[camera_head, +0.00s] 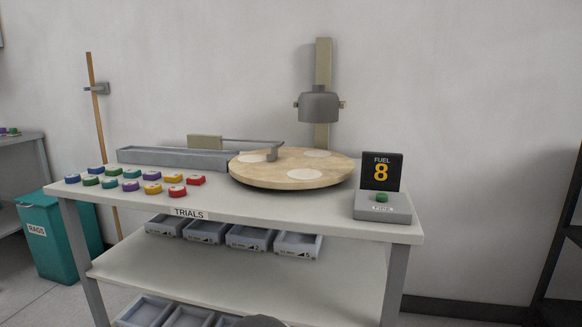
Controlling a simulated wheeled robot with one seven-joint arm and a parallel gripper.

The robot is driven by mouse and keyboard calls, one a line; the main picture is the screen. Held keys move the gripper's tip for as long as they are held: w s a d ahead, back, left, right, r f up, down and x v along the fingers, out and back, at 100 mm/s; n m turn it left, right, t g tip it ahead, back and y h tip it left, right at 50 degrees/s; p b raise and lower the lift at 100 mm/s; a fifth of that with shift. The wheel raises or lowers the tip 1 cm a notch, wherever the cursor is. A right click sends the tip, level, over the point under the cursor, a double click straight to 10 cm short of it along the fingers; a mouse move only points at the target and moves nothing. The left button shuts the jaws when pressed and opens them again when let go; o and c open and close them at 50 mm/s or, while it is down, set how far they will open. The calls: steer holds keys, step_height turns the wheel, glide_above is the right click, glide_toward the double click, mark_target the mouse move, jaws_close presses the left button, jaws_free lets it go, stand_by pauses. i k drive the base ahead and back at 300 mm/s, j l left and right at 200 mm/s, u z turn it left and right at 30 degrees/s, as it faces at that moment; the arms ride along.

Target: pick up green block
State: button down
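Several small coloured blocks stand in two rows on the left part of the grey table (330,207). A green block (90,181) is in the front row, second from the left, beside a blue block (72,179). Another greenish block (109,183) is just to its right; the exact shades are hard to tell at this size. Purple, yellow and red blocks continue to the right, and the back row has similar colours. My gripper is not in view. A dark rounded shape at the bottom edge may be part of my arm.
A round wooden turntable (290,174) and a grey trough (175,158) stand behind and right of the blocks. A FUEL display (381,172) showing 8 is at the right, above a green button (381,198). Grey bins (250,238) hang below. A teal RAGS bin (60,240) stands left.

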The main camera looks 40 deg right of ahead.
mark_target(114, 172)
steer(key=i+j, duration=0.1)
steer(key=i, duration=0.75)
steer(key=j+u, duration=0.05)
